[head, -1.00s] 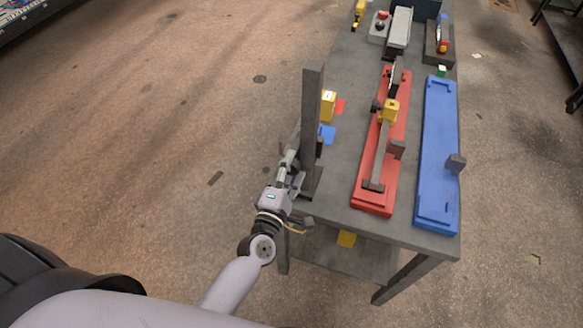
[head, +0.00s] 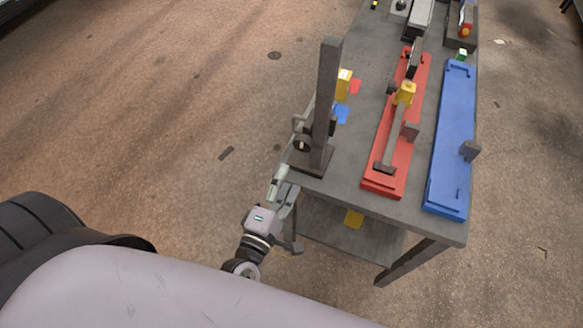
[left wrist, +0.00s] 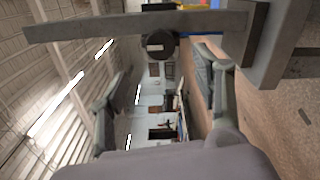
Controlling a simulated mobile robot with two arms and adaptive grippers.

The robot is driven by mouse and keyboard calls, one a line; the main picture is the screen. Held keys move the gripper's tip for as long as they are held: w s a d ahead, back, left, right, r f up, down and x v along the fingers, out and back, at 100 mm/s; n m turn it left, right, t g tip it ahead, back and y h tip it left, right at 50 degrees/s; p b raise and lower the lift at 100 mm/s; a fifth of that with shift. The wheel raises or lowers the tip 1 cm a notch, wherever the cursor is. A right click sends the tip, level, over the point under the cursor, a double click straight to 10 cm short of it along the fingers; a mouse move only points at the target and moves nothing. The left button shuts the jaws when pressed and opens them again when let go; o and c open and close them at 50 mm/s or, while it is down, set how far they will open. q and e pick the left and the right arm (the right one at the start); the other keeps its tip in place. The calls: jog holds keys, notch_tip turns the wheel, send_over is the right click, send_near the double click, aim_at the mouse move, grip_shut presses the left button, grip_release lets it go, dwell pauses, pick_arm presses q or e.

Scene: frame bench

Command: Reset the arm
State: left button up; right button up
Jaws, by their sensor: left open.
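My left gripper (head: 280,190) is just off the near left corner of the grey bench (head: 345,190), below the foot of a dark upright post (head: 326,95). It is open, and nothing shows between its fingers in the left wrist view (left wrist: 165,100). A small dark round part (head: 302,143) sits low on the left side of the post. In the left wrist view the post (left wrist: 135,24) crosses the top, beyond the fingers. My right gripper is out of view.
A red fixture (head: 382,183) carries a grey bar and a yellow block (head: 405,93). A blue fixture (head: 452,130) lies to its right. A yellow block (head: 344,82) stands behind the post. Open floor (head: 150,130) lies left of the bench.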

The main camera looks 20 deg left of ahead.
pick_arm(q)
jog(key=shift+s, duration=0.25)
dwell(0.3)
jog(key=s+f+m+g+h+b, duration=0.1)
jog(key=s+f+m+g+b, duration=0.2)
jog(key=f, duration=0.9)
jog(key=s+f+m+g+b, duration=0.1)
jog(key=s+f+m+g, duration=0.15)
jog(key=f+m, duration=0.65)
jog(key=s+f+m+g+h+b, duration=0.1)
jog(key=s+f+g+b, duration=0.2)
jog(key=f, duration=1.2)
jog(key=s+a+f+m+g+y+b, duration=0.1)
jog(key=s+a+f+m+g, duration=0.3)
jog(key=s+f, duration=0.6)
jog(key=s+a+f+m+g+y+b, duration=0.1)
jog(key=s+a+f+m+g+b, duration=0.2)
jog(key=s+f, duration=0.8)
jog(key=shift+s+a+f+m+g+y, duration=0.3)
jog(key=shift+s+a+m+g, duration=0.3)
jog(key=shift+a+m+g, duration=0.3)
jog(key=shift+d, duration=0.1)
